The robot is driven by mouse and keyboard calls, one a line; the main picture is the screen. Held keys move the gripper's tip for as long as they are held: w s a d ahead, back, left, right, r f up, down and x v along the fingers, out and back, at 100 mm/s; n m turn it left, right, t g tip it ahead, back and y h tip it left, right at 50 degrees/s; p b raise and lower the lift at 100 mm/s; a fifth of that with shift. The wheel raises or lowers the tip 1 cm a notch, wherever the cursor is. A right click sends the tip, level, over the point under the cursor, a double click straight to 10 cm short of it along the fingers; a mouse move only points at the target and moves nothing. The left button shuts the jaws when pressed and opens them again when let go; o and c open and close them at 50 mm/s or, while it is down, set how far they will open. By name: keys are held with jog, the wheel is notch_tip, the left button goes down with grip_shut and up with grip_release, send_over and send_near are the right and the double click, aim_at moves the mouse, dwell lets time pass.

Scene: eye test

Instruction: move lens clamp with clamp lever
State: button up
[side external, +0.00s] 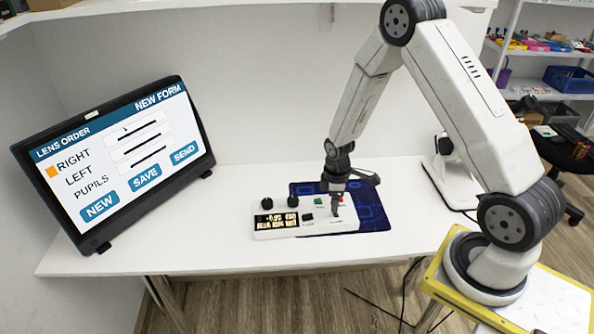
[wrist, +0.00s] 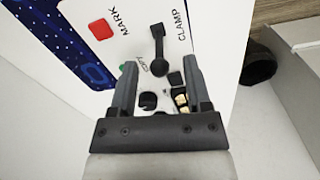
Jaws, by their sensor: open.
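A white control box (side external: 299,232) stands on the table, with its right part under my gripper (side external: 335,209). In the wrist view, a black clamp lever (wrist: 158,45) with a rounded end lies on the white panel beside the word CLAMP. My gripper (wrist: 160,66) is open there, one finger on each side of the lever's lower end. No contact shows between fingers and lever. In the side view the lever is hard to make out behind the gripper. I cannot tell a lens held in the clamp.
A red button (wrist: 100,29) marked MARK sits left of the lever. A blue mat (side external: 372,212) lies beneath. A monitor (side external: 120,160) stands left; table between is clear.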

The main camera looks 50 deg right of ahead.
jog(key=shift+r, duration=2.4)
jog(key=shift+c, duration=0.4)
jog(key=d+m+y, duration=0.1)
jog(key=m, duration=0.9)
jog(key=s+d+f+m+t+y, duration=0.1)
jog(key=m+y, duration=0.1)
jog(key=m, duration=0.9)
jog(key=d+m+t+y, duration=0.1)
jog(key=m, duration=0.9)
jog(key=shift+s+f+m, duration=0.25)
jog(key=shift+f+m, duration=0.1)
jog(key=shift+m, duration=0.05)
jog(key=shift+a+f, duration=0.1)
